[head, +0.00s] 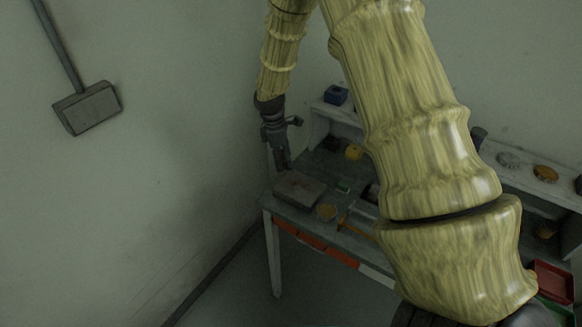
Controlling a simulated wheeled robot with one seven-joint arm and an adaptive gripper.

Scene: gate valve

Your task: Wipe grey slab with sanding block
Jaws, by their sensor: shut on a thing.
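The grey slab (299,190) lies flat at the left end of the workbench, with faint reddish marks on its top. My gripper (283,163) points down just above the slab's back left part. It is shut on a small dark thing that looks to be the sanding block, though it is too dim and small to make out its shape. I cannot tell whether it touches the slab.
The workbench (283,208) stands near the left wall. A round yellowish item (326,211) lies right of the slab. A red tray (553,281) is at right. My arm hides the bench's middle.

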